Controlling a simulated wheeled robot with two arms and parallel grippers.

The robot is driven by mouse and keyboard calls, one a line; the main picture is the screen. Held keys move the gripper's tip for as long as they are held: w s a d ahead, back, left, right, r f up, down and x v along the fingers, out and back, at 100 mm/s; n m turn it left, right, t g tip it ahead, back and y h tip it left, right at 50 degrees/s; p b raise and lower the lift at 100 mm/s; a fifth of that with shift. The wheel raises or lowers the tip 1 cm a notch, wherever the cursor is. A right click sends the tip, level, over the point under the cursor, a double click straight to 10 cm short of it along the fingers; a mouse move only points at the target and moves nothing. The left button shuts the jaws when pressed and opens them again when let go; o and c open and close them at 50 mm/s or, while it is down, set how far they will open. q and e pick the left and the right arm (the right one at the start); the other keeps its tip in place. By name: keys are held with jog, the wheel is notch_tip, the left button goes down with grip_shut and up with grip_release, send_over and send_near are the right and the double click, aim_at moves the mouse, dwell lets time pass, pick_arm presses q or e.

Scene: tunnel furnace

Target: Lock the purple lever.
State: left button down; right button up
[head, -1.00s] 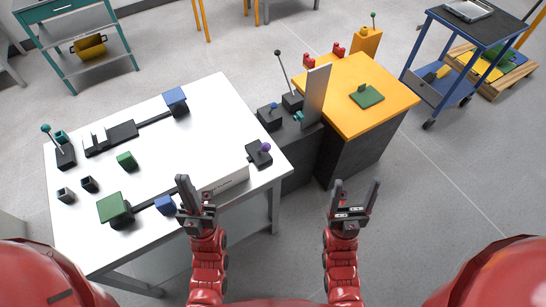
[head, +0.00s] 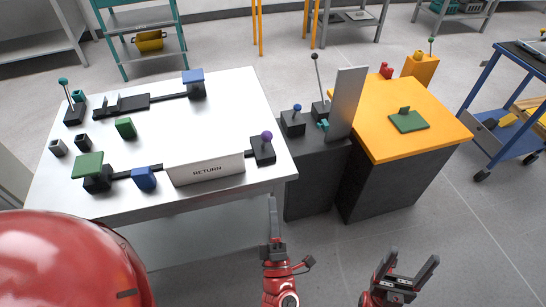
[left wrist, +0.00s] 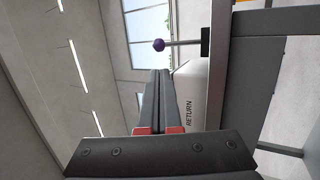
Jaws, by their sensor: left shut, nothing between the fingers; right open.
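The purple lever (head: 267,136) has a round purple knob on a black base, at the right end of the white table by the RETURN sign. The knob and its short rod also show in the left wrist view (left wrist: 159,45), beyond the fingertips. My left gripper (head: 271,203) is shut and empty, with its fingers pointing up in the picture, in front of the table's right edge and apart from the lever. Its closed fingers fill the middle of the left wrist view (left wrist: 157,80). My right gripper (head: 411,266) is open and empty at the lower right, over the floor.
The RETURN sign (head: 205,170) stands along the front edge of the white table (head: 228,110), left of the lever. A dark cabinet with a blue-knobbed lever (head: 295,112) and a grey upright panel (head: 348,103) stands to the right, beside the orange-topped table (head: 440,128).

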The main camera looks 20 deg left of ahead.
pick_arm(q)
jog(key=shift+w, duration=0.1)
jog(key=p, duration=0.2)
send_near(265, 140)
jog(key=x, duration=0.5)
jog(key=shift+w+d+f, duration=0.15)
jog(key=shift+w+f, duration=0.1)
jog(key=shift+w, duration=0.15)
jog(key=shift+w+a+r, duration=0.15)
jog(key=shift+w+a, duration=0.1)
jog(key=shift+w, duration=0.25)
jog(key=shift+p, duration=0.3)
